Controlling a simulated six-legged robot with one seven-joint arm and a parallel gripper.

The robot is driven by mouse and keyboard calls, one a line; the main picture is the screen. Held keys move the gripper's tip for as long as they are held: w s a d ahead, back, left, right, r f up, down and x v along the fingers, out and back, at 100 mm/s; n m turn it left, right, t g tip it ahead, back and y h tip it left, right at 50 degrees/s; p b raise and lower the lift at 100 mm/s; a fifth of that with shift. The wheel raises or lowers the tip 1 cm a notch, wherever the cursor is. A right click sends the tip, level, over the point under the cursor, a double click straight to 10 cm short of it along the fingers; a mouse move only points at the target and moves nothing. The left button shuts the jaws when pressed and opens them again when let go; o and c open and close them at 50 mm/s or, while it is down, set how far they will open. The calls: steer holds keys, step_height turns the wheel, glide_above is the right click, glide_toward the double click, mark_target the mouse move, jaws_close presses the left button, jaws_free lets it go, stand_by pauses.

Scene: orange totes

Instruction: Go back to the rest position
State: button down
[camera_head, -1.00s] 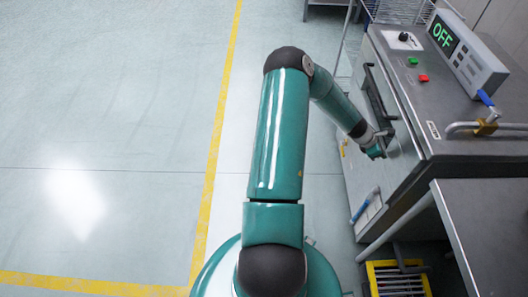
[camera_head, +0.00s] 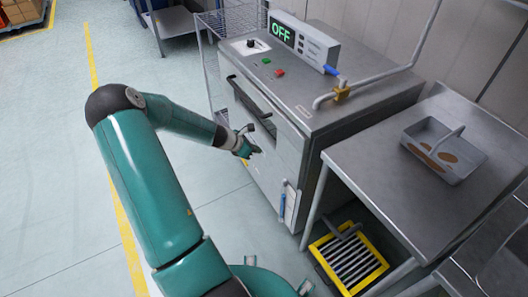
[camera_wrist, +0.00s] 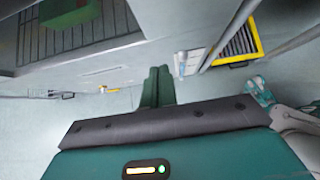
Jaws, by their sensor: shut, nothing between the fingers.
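My gripper (camera_head: 247,147) is in front of the grey machine (camera_head: 345,95), close to its front face and just below the dark door handle (camera_head: 262,115). I cannot tell from the head view whether it touches the machine. In the wrist view my green gripper fingers (camera_wrist: 158,86) are together with nothing between them. My arm reaches from the lower left, bent at a high elbow. The machine's display (camera_head: 282,33) reads OFF.
A steel table (camera_head: 400,185) with a grey tray (camera_head: 417,132) stands at right. A yellow-framed floor grate (camera_head: 345,262) lies below, also visible in the wrist view (camera_wrist: 252,52). A wire rack (camera_head: 208,60) stands behind the machine. Open floor lies left.

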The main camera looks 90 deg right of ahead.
steer(key=v, duration=0.3)
steer(key=shift+w+a+r, duration=0.1)
steer(key=shift+w+r, duration=0.1)
steer(key=shift+w, duration=0.1)
